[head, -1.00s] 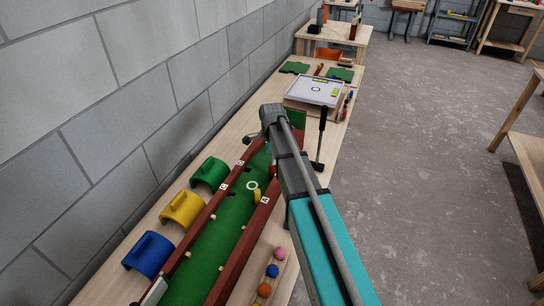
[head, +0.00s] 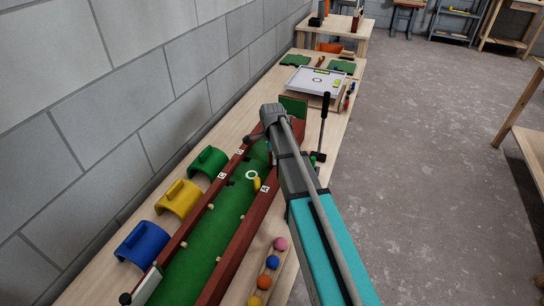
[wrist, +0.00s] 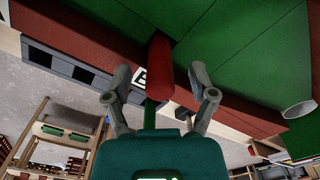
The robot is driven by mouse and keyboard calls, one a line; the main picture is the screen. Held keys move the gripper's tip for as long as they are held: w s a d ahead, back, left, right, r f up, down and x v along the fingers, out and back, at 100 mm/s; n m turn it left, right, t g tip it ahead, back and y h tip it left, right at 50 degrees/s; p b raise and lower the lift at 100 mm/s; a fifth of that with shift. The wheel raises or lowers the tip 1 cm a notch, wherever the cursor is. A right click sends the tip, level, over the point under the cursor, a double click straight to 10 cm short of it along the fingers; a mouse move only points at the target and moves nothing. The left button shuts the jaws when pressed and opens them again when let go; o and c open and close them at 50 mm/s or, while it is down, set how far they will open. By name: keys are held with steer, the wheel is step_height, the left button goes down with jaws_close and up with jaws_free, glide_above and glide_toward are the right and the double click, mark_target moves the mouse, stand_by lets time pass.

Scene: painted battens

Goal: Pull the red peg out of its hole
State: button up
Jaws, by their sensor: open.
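The red peg (wrist: 160,62) shows in the wrist view, upright in the picture, beside a small white label with a letter. My gripper (wrist: 162,88) is open, with one finger on each side of the peg's lower end and a gap to it on both sides. A thin green piece (wrist: 150,115) runs from below the peg toward my gripper's body; I cannot tell what it belongs to. The peg's hole is not visible. In the head view my arm hides the fingers and the red peg.
A green trough between red-brown battens (head: 236,236) runs along the bench. It holds a yellow peg (head: 257,184) and a white ring (head: 252,174). Green (head: 208,162), yellow (head: 178,198) and blue (head: 143,243) arched blocks stand left. Coloured balls (head: 272,262) lie in front right. Open floor is right.

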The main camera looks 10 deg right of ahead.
jaws_close()
stand_by(0.7)
steer(key=shift+a+r+p, duration=0.1)
steer(key=shift+r+p, duration=0.3)
steer(key=shift+r+p, duration=2.05)
steer(key=shift+p, duration=0.05)
steer(key=shift+r, duration=0.1)
steer(key=shift+r+p, duration=1.5)
steer(key=shift+p, duration=0.05)
